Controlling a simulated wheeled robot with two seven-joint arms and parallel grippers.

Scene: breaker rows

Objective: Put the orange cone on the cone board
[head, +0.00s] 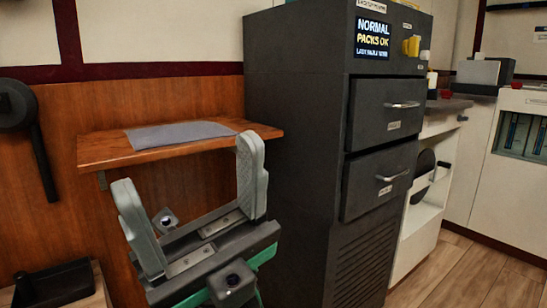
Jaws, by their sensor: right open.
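No orange cone and no board that I can make out as the cone board show in the head view. My right gripper (188,170) is in the lower left of the view, in front of the wooden wall and the small wall shelf. Its two pale grey fingers stand wide apart and nothing is between them. My left gripper is not in view.
A wooden wall shelf (100,152) carries a flat grey mat (180,135). A tall dark cabinet (295,130) with two closed drawers and a lit sign (372,38) stands right of the gripper. A yellow object (411,46) is on its right side. Wooden floor (470,275) is clear at right.

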